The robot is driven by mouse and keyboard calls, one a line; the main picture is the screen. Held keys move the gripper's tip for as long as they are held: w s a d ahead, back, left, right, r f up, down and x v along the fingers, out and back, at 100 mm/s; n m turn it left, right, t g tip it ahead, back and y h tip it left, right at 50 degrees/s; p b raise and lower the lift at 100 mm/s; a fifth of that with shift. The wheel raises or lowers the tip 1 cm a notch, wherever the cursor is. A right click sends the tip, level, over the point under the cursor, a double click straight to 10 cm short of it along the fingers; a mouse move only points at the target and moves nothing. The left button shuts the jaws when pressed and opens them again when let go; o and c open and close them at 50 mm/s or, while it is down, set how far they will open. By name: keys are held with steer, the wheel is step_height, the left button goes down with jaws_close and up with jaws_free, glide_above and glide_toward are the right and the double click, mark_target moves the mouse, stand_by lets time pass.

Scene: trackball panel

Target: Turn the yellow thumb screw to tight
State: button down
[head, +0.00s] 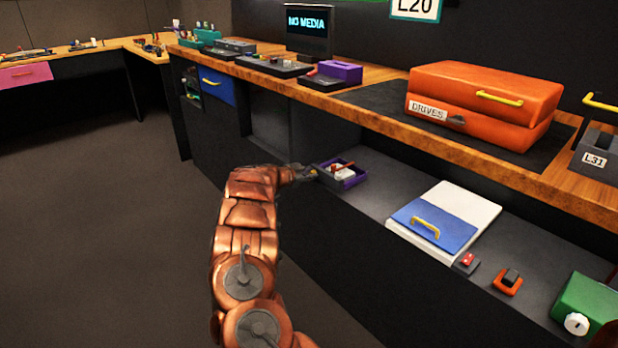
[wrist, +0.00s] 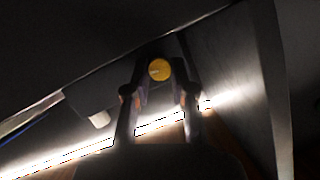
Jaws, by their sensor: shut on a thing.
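The yellow thumb screw (wrist: 159,69) shows in the wrist view as a round knob on a dark surface, with a small dark mark on its face. My gripper (wrist: 161,76) has one finger on each side of the screw and is shut on it. In the head view my gripper (head: 304,172) is at the left end of the lower shelf, beside a purple tray. A small speck of yellow shows near its fingertips there. The screw's turn position is hard to tell.
The purple tray (head: 355,175) holds a white and a red item close to my gripper. A white and blue box (head: 445,222) lies farther right on the shelf. The wooden counter (head: 400,125) overhangs above, with orange drive cases (head: 485,90) on it. Open floor lies left.

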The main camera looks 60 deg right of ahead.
steer(key=shift+s+a+f+m+t+h+b, duration=0.1)
steer(key=shift+f+m+t+h+b, duration=0.2)
steer(key=shift+m+b, duration=0.7)
steer(key=shift+s+f+m+t+h+b, duration=0.15)
steer(key=shift+m+t+b, duration=0.3)
steer(key=shift+b, duration=0.9)
steer(key=shift+r, duration=0.2)
steer(key=c, duration=1)
jaws_free()
steer(key=shift+r, duration=0.1)
steer(key=shift+v, duration=3.95)
